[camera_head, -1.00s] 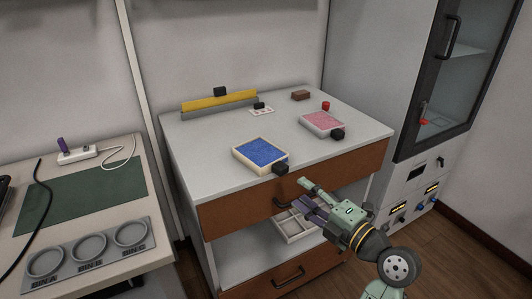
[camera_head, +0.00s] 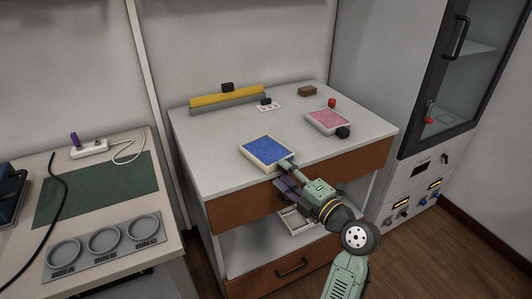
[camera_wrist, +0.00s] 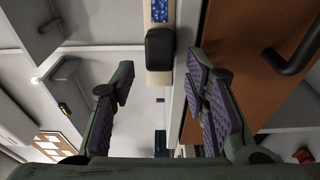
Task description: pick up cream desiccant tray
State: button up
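The cream desiccant tray (camera_head: 266,153), filled with blue beads, lies on the counter near its front edge. In the wrist view its beads (camera_wrist: 159,12) show at the top, with a black handle block (camera_wrist: 160,48) below them. My gripper (camera_head: 282,175) is at the tray's front corner and hides the handle in the head view. In the wrist view my gripper (camera_wrist: 160,80) is open, its purple-padded fingers apart with the handle between and ahead of them. I see no finger contact with the handle.
A paler tray with pink beads (camera_head: 327,121) and a black handle sits to the right. A yellow bar (camera_head: 227,97), a brown block (camera_head: 307,91) and a red knob (camera_head: 332,103) stand behind. The drawer front (camera_head: 240,211) is below the counter edge.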

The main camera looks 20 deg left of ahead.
grip_shut()
dwell(0.3)
jog(key=shift+r, duration=0.1)
dwell(0.4)
